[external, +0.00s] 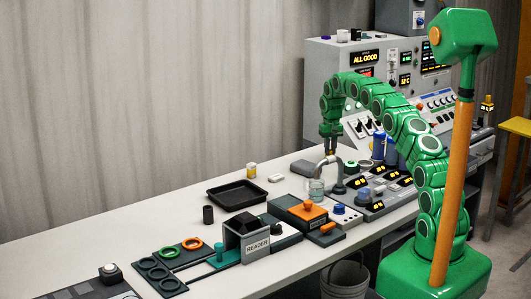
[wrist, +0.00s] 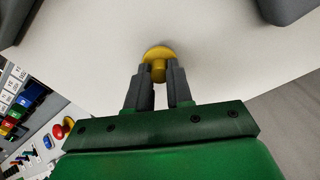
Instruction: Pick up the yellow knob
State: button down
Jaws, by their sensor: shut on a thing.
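The yellow knob (wrist: 158,52) shows in the wrist view, a round cap with a short narrower stem. My gripper (wrist: 159,76) is shut on the stem, one dark grey finger on each side. The cap sticks out beyond the fingertips, over a plain pale surface. I cannot tell whether the knob touches that surface. In the external view my gripper (external: 331,150) points down above the back of the bench, in front of the control panel. The knob is too small there to make out clearly.
A curved metal spout (external: 328,162) and a glass beaker (external: 316,189) stand close below my gripper. The control panel (external: 345,55) rises behind my arm. A black tray (external: 237,201), a small jar (external: 251,170) and the reader (external: 256,247) stand further left. The bench's back left is clear.

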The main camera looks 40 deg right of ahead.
jog(key=shift+r, duration=0.55)
jog(key=shift+s+a+r, duration=0.2)
jog(key=shift+s+r, duration=0.5)
jog(key=shift+r, duration=0.1)
jog(key=s+a+r, duration=0.4)
jog(key=s+r, duration=0.4)
jog(key=s, duration=0.4)
jog(key=shift+r, duration=0.15)
